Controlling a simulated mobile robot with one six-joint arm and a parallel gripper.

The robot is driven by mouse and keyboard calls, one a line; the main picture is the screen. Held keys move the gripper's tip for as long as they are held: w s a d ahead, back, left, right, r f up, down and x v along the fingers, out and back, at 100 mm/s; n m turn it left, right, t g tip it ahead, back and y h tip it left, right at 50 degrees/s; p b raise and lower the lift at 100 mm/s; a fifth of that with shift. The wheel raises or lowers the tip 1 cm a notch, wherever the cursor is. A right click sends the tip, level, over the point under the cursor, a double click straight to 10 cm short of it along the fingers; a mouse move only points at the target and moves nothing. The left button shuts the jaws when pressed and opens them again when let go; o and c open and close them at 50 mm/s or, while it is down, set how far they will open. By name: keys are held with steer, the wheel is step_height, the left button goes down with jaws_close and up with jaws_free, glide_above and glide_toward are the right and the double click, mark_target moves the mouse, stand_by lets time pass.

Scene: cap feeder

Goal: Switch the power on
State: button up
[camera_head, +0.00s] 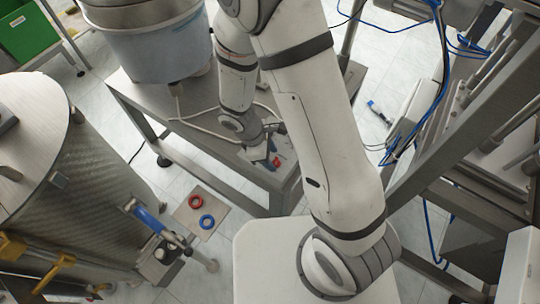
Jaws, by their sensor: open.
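My gripper (272,161) is at the end of my white arm, low over the near right corner of the grey metal table. It is small in view and partly hidden by its own wrist; its jaws are open. A small red part (278,161) shows right at the gripper's fingers, with a bit of blue beside it. It may be the power switch, but it is too small to tell, and I cannot tell whether the fingers touch it. No switch position can be read.
The grey table (190,140) carries a round feeder bowl (155,45) and a pale cable. A steel tank (70,190) with a blue-handled valve (150,218) stands left. A small plate with red (195,201) and blue (207,221) rings lies beside it. A metal frame with blue hoses (440,150) stands right.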

steer(key=shift+d+f, duration=0.15)
steer(key=shift+f, duration=0.2)
steer(key=shift+c, duration=0.4)
steer(key=c, duration=0.9)
